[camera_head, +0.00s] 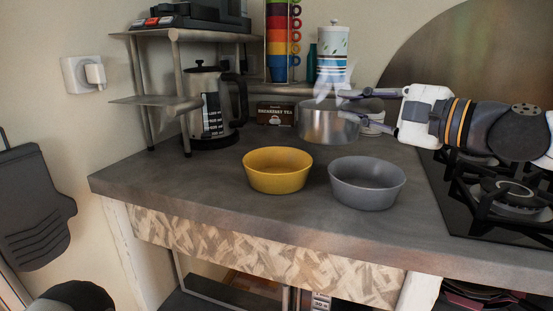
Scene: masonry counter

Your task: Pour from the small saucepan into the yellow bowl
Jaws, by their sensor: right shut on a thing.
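The small saucepan (326,127) is silver and looks upright. It is behind the yellow bowl (277,178) and the grey bowl, at the back of the counter; I cannot tell whether it touches the counter. My right gripper (342,104) comes in from the right and is shut on the saucepan at its right side; the exact contact is hard to see. The inside of the saucepan is mostly hidden. The yellow bowl stands upright in the middle of the counter, apart from the saucepan. My left gripper is not in view.
A grey bowl (367,188) stands right of the yellow bowl. A French press (216,110), a tea box (276,113), a cup rack (278,40) and a canister (332,45) are behind. A gas hob (460,200) is at right. The counter's front left is clear.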

